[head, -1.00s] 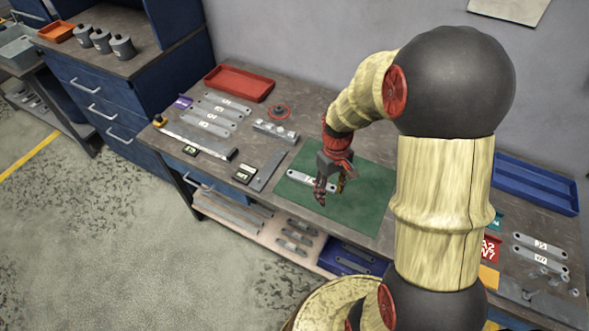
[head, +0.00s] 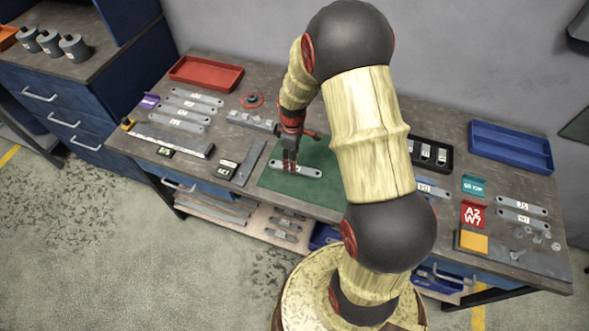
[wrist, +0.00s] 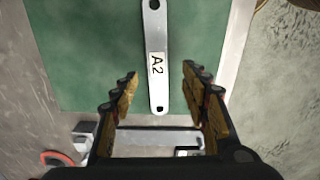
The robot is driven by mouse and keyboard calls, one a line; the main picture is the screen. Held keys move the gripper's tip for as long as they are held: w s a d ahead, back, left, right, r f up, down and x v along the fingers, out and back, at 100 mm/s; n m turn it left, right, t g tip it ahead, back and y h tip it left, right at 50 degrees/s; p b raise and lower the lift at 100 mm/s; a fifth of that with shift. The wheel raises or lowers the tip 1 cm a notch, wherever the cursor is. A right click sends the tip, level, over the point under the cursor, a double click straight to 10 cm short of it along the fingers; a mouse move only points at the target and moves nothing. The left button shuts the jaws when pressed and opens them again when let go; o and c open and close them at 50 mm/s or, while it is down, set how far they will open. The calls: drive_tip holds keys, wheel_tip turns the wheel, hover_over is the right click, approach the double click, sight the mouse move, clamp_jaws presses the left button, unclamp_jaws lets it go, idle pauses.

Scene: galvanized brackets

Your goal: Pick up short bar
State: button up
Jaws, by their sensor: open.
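A short grey metal bar (head: 312,172) with a white label lies flat on the green mat. In the wrist view the bar (wrist: 155,30) reads A2 and runs from the top edge down between my fingers, with a hole at each end. My gripper (head: 290,163) is over the bar in the head view and hides part of it. In the wrist view my gripper (wrist: 160,80) is open, one finger on each side of the bar, with gaps on both sides. Whether the fingertips are down at the mat's height cannot be told.
The green mat (head: 325,190) is otherwise clear. Left of it lie a long flat bar (head: 249,163), a grey block (head: 250,121) and several labelled bars (head: 185,113). A black tray (head: 430,165), a blue tray (head: 510,145) and a red A2 W7 sign (head: 473,214) stand right.

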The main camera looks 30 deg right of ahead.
drive_tip(key=f, duration=0.4)
drive_tip(key=shift+d+f+b, duration=0.25)
drive_tip(key=shift+d+b, duration=0.1)
drive_tip(key=shift+c, duration=0.8)
clamp_jaws()
